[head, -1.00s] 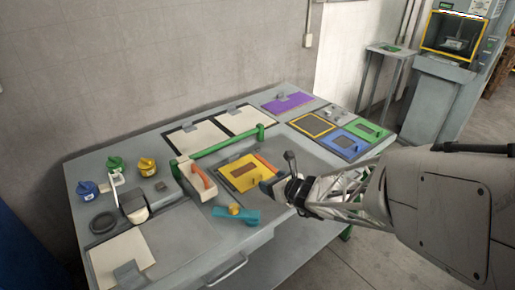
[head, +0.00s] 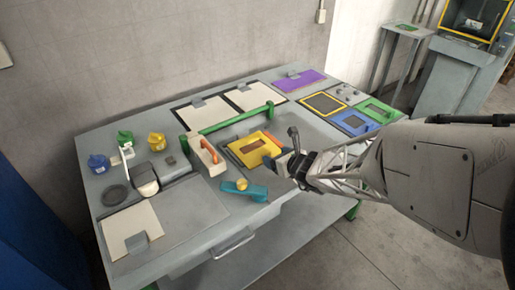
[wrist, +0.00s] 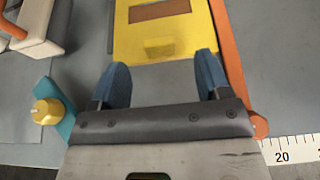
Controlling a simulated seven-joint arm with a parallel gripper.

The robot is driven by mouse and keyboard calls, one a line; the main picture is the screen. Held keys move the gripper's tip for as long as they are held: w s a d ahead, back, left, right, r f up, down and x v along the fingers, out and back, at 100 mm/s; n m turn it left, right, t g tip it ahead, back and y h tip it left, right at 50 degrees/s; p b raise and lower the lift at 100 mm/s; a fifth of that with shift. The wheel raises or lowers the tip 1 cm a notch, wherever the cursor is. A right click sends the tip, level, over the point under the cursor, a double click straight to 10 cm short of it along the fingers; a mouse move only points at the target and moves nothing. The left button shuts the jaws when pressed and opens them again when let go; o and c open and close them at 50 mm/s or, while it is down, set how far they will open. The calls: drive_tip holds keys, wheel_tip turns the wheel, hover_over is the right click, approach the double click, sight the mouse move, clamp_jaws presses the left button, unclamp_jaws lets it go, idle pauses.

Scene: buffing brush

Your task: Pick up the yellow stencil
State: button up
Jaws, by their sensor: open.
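The yellow stencil (head: 250,146) is a flat plate with a rectangular opening and a small raised yellow handle. It lies on the grey press area of the table. In the wrist view the stencil (wrist: 185,40) is at the top middle, with its handle (wrist: 158,46) just beyond and between my fingertips. My gripper (head: 282,164) is open and empty, close to the stencil's near right side. Its two blue fingers (wrist: 162,82) are apart, with nothing between them. I cannot tell its exact height above the table.
An orange bar (wrist: 228,50) runs along the stencil's right side. A teal tool with a yellow knob (head: 243,187) and a white block with an orange handle (head: 207,157) lie to the left. A green bar (head: 228,117) stands behind.

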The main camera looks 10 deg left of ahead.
sight(267, 154)
drive_tip(key=shift+f+x, duration=0.1)
drive_tip(key=shift+x, duration=1.2)
drive_tip(key=shift+f+x, duration=0.15)
drive_tip(key=shift+x, duration=1.15)
drive_tip(key=shift+s, duration=0.15)
drive_tip(key=shift+c, duration=0.3)
drive_tip(key=shift+r, duration=0.1)
drive_tip(key=c, duration=1)
